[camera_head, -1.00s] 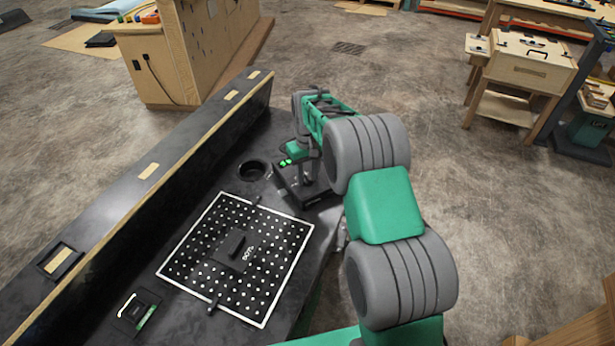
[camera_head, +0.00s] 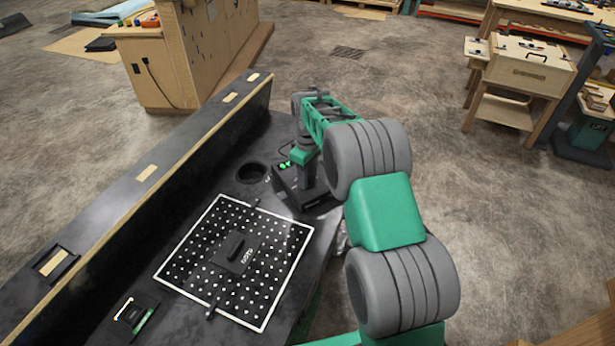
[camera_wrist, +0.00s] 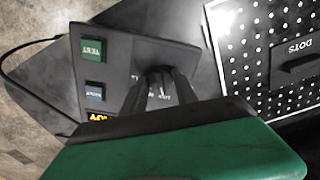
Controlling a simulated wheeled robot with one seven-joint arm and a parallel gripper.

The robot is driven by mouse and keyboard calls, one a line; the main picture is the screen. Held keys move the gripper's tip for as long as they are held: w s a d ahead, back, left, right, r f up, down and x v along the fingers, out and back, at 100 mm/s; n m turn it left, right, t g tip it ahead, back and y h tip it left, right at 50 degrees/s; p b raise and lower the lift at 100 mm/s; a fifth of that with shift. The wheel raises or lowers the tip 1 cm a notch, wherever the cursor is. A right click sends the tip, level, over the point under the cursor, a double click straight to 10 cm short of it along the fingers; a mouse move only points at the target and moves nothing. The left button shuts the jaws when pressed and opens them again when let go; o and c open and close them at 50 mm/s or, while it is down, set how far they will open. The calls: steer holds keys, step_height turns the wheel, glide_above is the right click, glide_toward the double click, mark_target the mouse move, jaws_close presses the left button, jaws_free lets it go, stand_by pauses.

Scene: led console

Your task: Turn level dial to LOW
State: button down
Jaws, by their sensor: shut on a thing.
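The black led console (camera_head: 288,187) stands on the dark bench, partly hidden by my arm in the head view. The dial is mostly hidden between the fingers. Parts of printed labels show beside it, too small to read. In the head view the fingertips are hard to make out.
A white-bordered dotted board (camera_head: 205,222) with a black block (camera_head: 238,253) lies beside the console. A round hole (camera_head: 251,172) is in the bench behind it. A raised dark ledge (camera_head: 150,190) runs along the bench's left. A cable (camera_wrist: 22,87) leaves the console.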

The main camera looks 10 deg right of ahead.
steer(key=c, duration=1)
jaws_free()
steer(key=shift+o, duration=0.2)
step_height(320, 180, up, 8)
steer(key=shift+f+b, duration=0.1)
steer(key=shift+b, duration=0.3)
